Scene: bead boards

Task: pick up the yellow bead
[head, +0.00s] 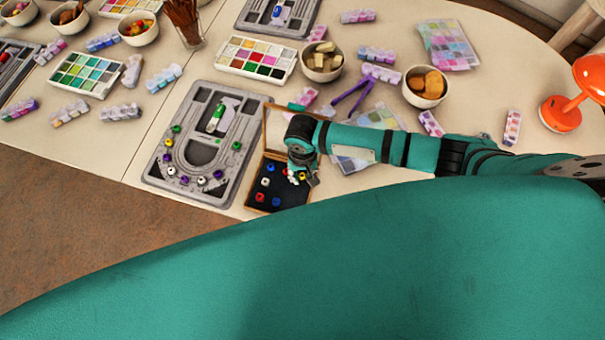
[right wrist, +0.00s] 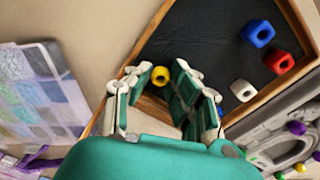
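The yellow bead (right wrist: 160,75) shows in the right wrist view inside the shallow dark box, near its wooden edge. My right gripper (right wrist: 163,92) is open, with its fingers apart on either side of the line to the bead. I cannot tell how far the tips are above it. In the head view the right gripper (head: 302,178) hangs over the right part of the box (head: 251,190), and a bit of yellow shows beside it. My left gripper is out of view.
Blue (right wrist: 257,33), red (right wrist: 279,62) and white (right wrist: 243,90) beads lie apart in the box. A grey bead board (head: 158,160) with several beads stands just left of the box. Paint palettes, bowls and bead strips fill the table behind.

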